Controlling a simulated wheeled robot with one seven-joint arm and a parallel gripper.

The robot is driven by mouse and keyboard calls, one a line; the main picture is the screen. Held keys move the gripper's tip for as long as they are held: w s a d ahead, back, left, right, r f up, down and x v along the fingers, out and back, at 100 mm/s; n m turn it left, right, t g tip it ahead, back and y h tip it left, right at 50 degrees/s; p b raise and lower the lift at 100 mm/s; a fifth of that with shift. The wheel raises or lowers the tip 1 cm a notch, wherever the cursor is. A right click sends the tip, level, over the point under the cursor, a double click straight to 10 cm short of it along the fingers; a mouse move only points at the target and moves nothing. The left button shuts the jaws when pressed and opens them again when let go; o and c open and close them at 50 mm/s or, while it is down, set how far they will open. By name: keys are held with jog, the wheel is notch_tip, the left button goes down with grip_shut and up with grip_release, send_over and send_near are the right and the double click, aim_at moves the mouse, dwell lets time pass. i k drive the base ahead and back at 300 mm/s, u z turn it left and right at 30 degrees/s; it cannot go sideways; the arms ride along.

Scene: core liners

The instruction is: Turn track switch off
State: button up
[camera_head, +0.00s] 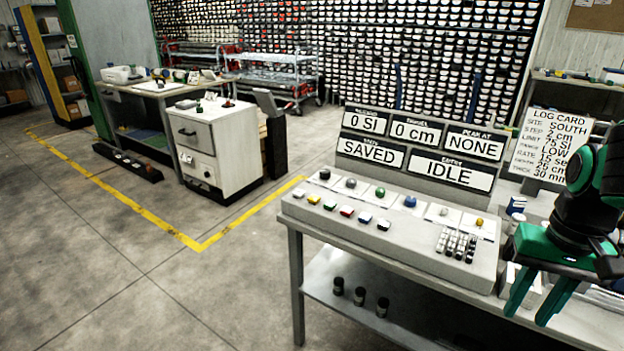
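A grey control console (400,246) sits on a bench at the right. Its sloped top carries a row of coloured rocker-like switches (346,211), a back row of round knobs or buttons (380,191), and a keypad (456,244). The labels on these are too small to read, so I cannot tell which one is the track switch or how it is set. The display panel (420,148) behind reads 0 SI, 0 cm, NONE, SAVED and IDLE. My gripper (531,312) hangs right of the console with its green fingers apart and nothing seen between them.
A log card (550,144) stands behind my arm, partly covered by it. Small dark jars (360,296) stand on the bench's lower shelf (322,281). A white cabinet (215,150) stands left of the console. The floor (150,280) at front left is clear, with yellow lines.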

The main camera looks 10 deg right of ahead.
aim_at(325, 174)
jog(key=u, duration=0.5)
jog(key=k, duration=1.1)
jog(key=u, duration=0.55)
jog(key=i, duration=0.75)
jog(key=z, duration=0.45)
jog(key=i, duration=1.3)
jog(key=z, duration=0.55)
jog(key=i, duration=0.35)
jog(key=z, duration=0.25)
